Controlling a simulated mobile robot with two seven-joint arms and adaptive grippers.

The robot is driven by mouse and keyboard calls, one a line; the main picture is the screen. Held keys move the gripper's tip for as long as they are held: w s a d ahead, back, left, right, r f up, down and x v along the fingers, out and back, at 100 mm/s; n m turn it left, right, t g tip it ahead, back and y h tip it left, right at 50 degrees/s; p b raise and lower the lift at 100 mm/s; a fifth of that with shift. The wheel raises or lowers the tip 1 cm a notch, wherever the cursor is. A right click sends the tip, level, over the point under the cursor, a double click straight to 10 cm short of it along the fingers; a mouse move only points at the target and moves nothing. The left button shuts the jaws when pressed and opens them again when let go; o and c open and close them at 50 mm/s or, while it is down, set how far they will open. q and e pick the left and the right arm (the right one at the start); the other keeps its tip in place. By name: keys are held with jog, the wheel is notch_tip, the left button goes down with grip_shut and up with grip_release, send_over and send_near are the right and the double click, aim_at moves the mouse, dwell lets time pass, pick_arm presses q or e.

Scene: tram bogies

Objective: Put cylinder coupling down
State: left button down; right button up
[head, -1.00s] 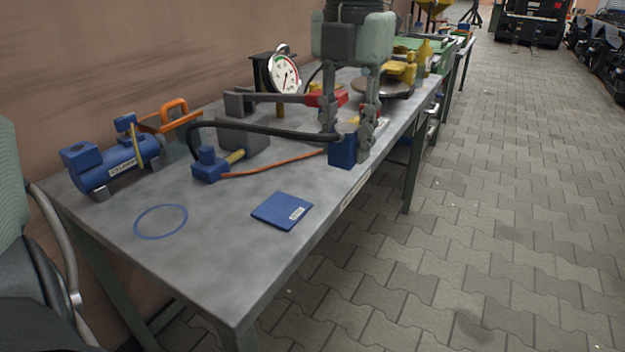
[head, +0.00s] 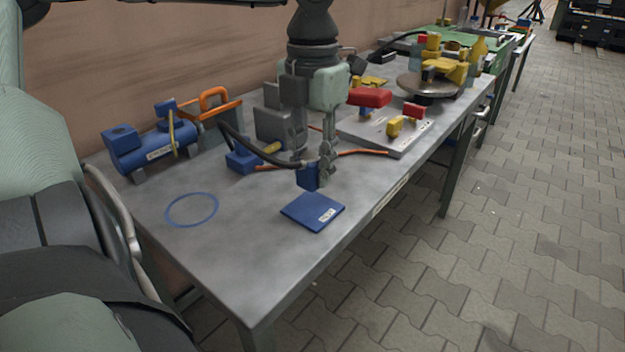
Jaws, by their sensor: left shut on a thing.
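My left gripper (head: 316,160) reaches down over the table and is shut on a blue block, the cylinder coupling (head: 308,177), at the end of a black hose (head: 262,153). The coupling is just above and behind the flat blue pad (head: 313,211) with a small white label. Whether it touches anything below is hard to tell. The fingers hide part of the coupling. My right gripper is not in view.
A blue block with a yellow stub (head: 243,158) and an orange cable lie behind. A blue cylinder unit (head: 150,150) and blue ring (head: 192,209) are left. A grey plate with yellow and red parts (head: 385,132) is right. The table's front left is clear.

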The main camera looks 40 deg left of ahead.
aim_at(313, 187)
pick_arm(q)
jog(key=shift+f, duration=1.9)
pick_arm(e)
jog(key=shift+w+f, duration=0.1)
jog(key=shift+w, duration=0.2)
pick_arm(q)
jog(key=shift+f, duration=0.1)
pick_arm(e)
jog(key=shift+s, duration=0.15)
pick_arm(q)
jog(key=shift+f+b, duration=0.15)
jog(key=shift+b, duration=0.15)
jog(key=shift+f+b, duration=0.25)
jog(key=shift+b, duration=0.05)
jog(key=shift+f, duration=0.1)
jog(key=c, duration=1.1)
grip_release()
jog(key=shift+c, duration=0.2)
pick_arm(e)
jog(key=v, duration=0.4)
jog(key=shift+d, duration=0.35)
